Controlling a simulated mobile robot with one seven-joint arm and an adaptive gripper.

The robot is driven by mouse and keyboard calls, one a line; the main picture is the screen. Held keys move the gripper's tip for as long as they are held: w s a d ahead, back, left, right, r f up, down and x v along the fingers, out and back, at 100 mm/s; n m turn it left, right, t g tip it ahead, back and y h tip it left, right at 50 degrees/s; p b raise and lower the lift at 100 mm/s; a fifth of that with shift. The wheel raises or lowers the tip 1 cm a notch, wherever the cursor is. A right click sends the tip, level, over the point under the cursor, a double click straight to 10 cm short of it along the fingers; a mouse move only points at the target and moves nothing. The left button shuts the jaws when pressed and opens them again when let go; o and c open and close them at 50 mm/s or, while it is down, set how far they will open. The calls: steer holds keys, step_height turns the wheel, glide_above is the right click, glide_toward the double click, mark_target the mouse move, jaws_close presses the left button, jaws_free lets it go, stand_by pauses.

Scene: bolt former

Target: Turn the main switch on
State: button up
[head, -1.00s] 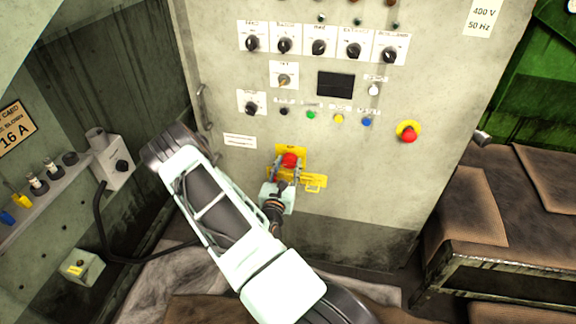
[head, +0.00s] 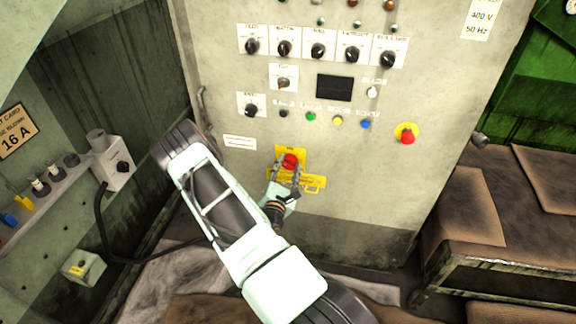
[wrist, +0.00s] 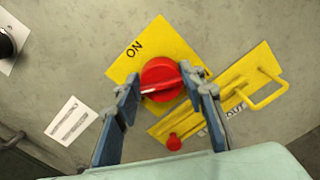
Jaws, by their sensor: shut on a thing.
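The main switch is a red rotary knob (head: 290,161) on a yellow plate (head: 299,153) low on the grey cabinet's front. In the wrist view the red knob (wrist: 162,80) has a raised handle bar with a pale mark at its left end, below the word ON on the yellow plate (wrist: 124,67). The bar lies nearly level in that picture, tilted slightly. My gripper (head: 286,176) reaches the knob from below. In the wrist view my gripper (wrist: 162,91) has one finger at each side of the knob, shut on its handle bar.
A yellow hasp plate (wrist: 225,95) with a handle and a small red knob (wrist: 174,142) sits just right of and below the switch. Selector knobs (head: 319,49) and push buttons fill the panel above. A red emergency button (head: 407,135) is at the right.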

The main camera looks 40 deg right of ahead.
steer(key=m, duration=0.6)
steer(key=shift+s+d+f+m, duration=0.1)
steer(key=shift+f+m, duration=0.05)
steer(key=shift+m, duration=0.15)
steer(key=m, duration=0.5)
steer(key=shift+f+m, duration=0.1)
steer(key=shift+m, duration=0.2)
steer(key=o, duration=1.1)
steer(key=shift+o, duration=0.2)
steer(key=v, duration=1.2)
